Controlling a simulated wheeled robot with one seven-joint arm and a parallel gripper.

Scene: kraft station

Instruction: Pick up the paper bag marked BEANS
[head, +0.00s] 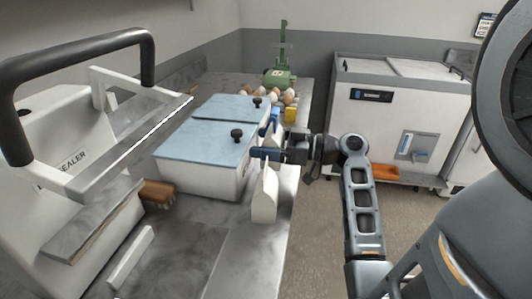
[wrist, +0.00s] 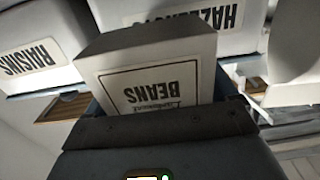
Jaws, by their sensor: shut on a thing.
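The white paper bag marked BEANS (wrist: 155,80) fills the middle of the wrist view, its label upside down there. My gripper (head: 266,153), with blue fingers, is shut on its upper part. In the head view the pale bag (head: 264,197) hangs below the fingers, upright, at the counter's right edge, beside the white bins. I cannot tell whether its base touches the counter. In the wrist view, part of the bag is hidden behind the dark gripper body.
White bins with blue lids (head: 205,145) stand just left of the bag; labels RAISINS (wrist: 30,57) and HAZELNUTS (wrist: 190,15) show. A sealer (head: 70,150) stands left, a brush (head: 158,191) near it. Eggs (head: 288,96) and a green device (head: 280,76) are behind. A white cabinet (head: 385,130) stands right across open floor.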

